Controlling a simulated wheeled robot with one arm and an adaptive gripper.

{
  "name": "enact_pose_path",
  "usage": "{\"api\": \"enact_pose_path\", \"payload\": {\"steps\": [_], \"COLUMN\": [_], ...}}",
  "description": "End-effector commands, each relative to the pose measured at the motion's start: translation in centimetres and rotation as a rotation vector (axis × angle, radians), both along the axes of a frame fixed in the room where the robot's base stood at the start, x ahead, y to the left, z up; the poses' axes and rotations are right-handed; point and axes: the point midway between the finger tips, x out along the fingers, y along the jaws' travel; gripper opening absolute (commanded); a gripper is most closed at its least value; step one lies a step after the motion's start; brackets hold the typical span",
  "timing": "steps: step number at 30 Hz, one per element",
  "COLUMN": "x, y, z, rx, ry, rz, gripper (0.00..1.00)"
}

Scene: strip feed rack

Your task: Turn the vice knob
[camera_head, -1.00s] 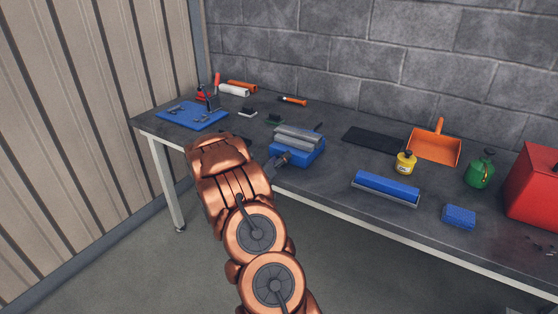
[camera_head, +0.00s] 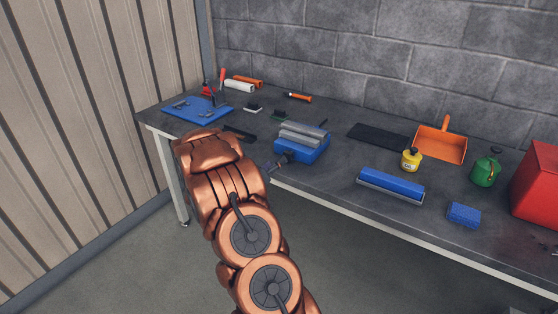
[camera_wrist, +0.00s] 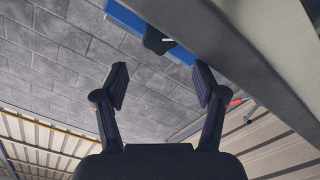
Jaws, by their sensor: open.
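The blue vice (camera_head: 312,152) with grey jaws sits at the front edge of the workbench in the head view. Its dark knob (camera_wrist: 157,41) shows in the wrist view, with a small light pin at its middle, in front of the vice's blue body (camera_wrist: 126,18). My gripper (camera_wrist: 162,84) is open and empty in the wrist view. The knob lies beyond the fingertips, between their lines and nearer the right finger, touching neither. In the head view my copper arm hides most of the gripper; a small dark part shows by the vice's front, and I cannot tell whether it is knob or fingertip.
The workbench edge (camera_wrist: 235,60) runs close beside the right finger. A blue roller-like block (camera_head: 390,186), yellow bottle (camera_head: 411,160), orange dustpan (camera_head: 440,146) and red box (camera_head: 537,185) stand to the right. A blue mat (camera_head: 196,111) with tools lies at left.

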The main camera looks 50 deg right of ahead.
Motion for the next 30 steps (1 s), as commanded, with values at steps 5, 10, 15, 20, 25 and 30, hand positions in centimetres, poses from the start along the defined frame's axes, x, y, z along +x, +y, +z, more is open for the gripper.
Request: {"api": "enact_pose_path", "payload": {"steps": [5, 10, 15, 20, 25, 30], "x": [0.0, -0.1, 0.0, 0.2, 3.3, 10.4], "y": [1.2, 1.6, 1.6, 1.6, 2.4, 6.2], "z": [-0.1, 0.0, 0.0, -0.1, -1.7, -5.9], "rx": [0.003, 0.001, 0.0, 0.004, 0.063, 0.237], "ry": [0.0, -0.001, -0.001, -0.003, -0.019, -0.018], "rz": [0.0, 0.0, 0.0, 0.007, 0.112, 0.373], "gripper": [0.72, 0.72, 0.72, 0.72, 0.72, 0.72]}}
